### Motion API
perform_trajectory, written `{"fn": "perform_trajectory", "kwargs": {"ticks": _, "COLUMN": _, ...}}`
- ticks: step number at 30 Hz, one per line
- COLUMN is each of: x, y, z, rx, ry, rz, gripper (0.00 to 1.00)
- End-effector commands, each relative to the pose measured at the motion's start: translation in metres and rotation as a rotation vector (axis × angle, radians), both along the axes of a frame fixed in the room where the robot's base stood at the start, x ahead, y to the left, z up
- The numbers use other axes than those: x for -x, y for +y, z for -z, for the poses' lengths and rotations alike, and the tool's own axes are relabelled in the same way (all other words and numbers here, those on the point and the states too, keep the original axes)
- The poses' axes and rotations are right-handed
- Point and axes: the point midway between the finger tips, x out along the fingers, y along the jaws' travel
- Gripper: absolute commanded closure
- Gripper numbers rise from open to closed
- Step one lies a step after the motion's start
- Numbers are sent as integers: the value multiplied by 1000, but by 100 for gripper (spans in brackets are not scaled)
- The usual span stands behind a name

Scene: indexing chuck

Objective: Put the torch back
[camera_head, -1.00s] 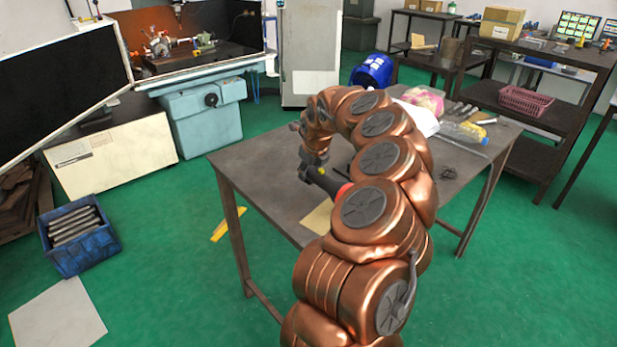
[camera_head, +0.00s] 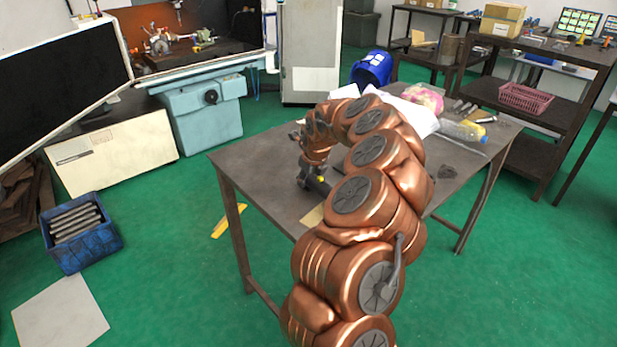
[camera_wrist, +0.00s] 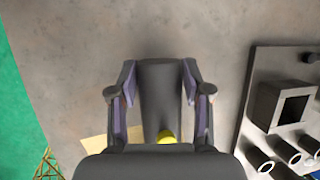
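The torch is a dark cylinder with a yellow button. It shows in the wrist view (camera_wrist: 160,95) between the two fingers of my gripper (camera_wrist: 160,88), whose purple pads lie against its sides. In the head view the torch (camera_head: 318,187) is partly hidden by my arm, and my gripper (camera_head: 306,178) is over the near left part of the table (camera_head: 245,165). A grey holder (camera_wrist: 258,65) with a square socket and several round tubes lies to the right of my gripper in the wrist view. It is cut off by the picture edge.
A beige sheet (camera_wrist: 97,147) lies beside the torch, left of it in the wrist view. White paper (camera_head: 418,115), a pink bundle (camera_head: 425,97) and a yellow-capped bottle (camera_head: 462,130) are at the table's far right. The bare table left of my gripper is clear.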

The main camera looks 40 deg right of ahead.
Motion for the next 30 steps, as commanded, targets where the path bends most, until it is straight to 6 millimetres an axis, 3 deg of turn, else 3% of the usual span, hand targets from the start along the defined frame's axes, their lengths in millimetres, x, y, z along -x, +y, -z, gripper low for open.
{"fn": "perform_trajectory", "kwargs": {"ticks": 5, "x": 0, "y": 0, "z": 0, "rx": 0, "ry": 0, "rz": -1, "gripper": 31}}
{"fn": "perform_trajectory", "kwargs": {"ticks": 17, "x": 1, "y": 1, "z": -3, "rx": 0, "ry": 0, "rz": -1, "gripper": 31}}
{"fn": "perform_trajectory", "kwargs": {"ticks": 30, "x": 16, "y": 8, "z": -43, "rx": 0, "ry": -5, "rz": -2, "gripper": 31}}
